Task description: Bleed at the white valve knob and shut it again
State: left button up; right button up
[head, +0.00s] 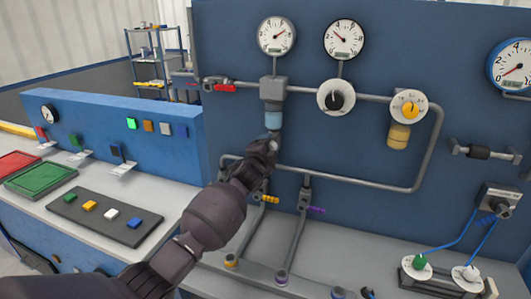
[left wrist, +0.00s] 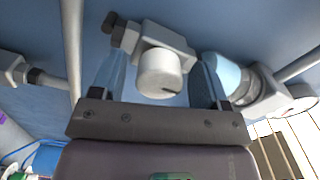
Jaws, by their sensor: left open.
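The white valve knob (left wrist: 158,72) shows in the left wrist view, on a grey fitting, with a dark slot on its face. My left gripper (left wrist: 158,88) is open, with one finger on each side of the knob; I cannot tell whether either finger touches it. In the head view my left gripper (head: 268,146) is just below the light-blue bowl (head: 273,121) of a grey pipe unit, and the knob is largely hidden there. My right gripper is in neither view.
Pipes run across the blue panel (head: 360,150) around the gripper. A red-handled valve (head: 226,88) is at upper left, a black-knobbed dial (head: 336,98) and a yellow-knobbed one (head: 408,107) at right. Gauges (head: 277,36) sit above. Yellow (head: 268,199) and purple (head: 316,210) handles are below.

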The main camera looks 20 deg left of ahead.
pick_arm(q)
jog(key=s, duration=1)
jog(key=shift+s+a, duration=0.2)
jog(key=shift+s, duration=0.2)
dwell(2.7)
